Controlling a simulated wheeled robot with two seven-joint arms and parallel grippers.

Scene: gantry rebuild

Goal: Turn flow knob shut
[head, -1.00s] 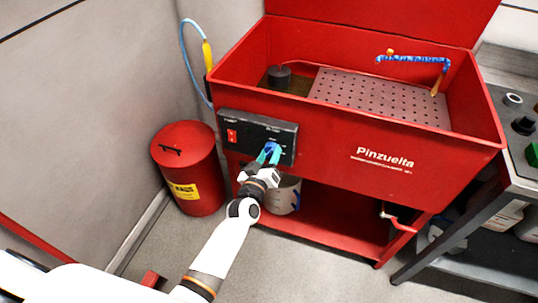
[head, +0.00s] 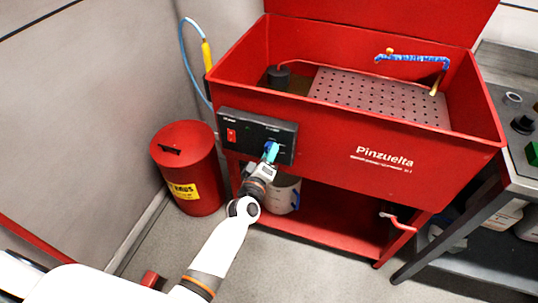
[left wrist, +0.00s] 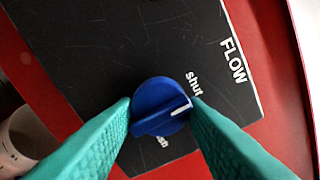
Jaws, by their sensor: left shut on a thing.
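The blue flow knob (left wrist: 158,106) sits on the black control panel (left wrist: 90,60) of the red parts washer. In the left wrist view my left gripper's teal fingers stand on either side of the knob, shut on it. The knob's white pointer line points right, just below the word "shut". A second label below the knob is partly hidden. In the head view my left gripper (head: 270,153) is at the panel's right part and mostly covers the knob. My right gripper is not in view.
A red switch (head: 231,135) is on the panel's left. A red drum (head: 186,160) stands left of the washer tub (head: 330,128). A pale bucket (head: 285,194) is below the panel behind my arm. A grey workbench (head: 500,165) stands at right.

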